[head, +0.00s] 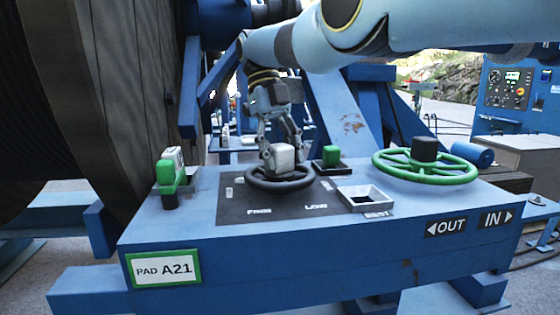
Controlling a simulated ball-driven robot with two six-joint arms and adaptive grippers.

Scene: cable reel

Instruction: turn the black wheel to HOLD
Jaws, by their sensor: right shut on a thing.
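The black wheel (256,182) lies flat on a dark panel (232,212) on top of the blue pad, with a pale block (285,155) standing at its middle. My right gripper (281,150) points down from above and is shut on this pale block; its fingers hide part of it. Small white labels lie on the panel in front of the wheel and at its left. They are too small to read surely, so I cannot tell which is HOLD or where the wheel points. My left gripper is not in view.
A green wheel (394,171) with a black hub stands at the right, above OUT and IN signs. A green block (331,155), an open square holder (365,197) and a green-and-white device (171,178) flank the panel. A large dark reel (85,95) fills the left.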

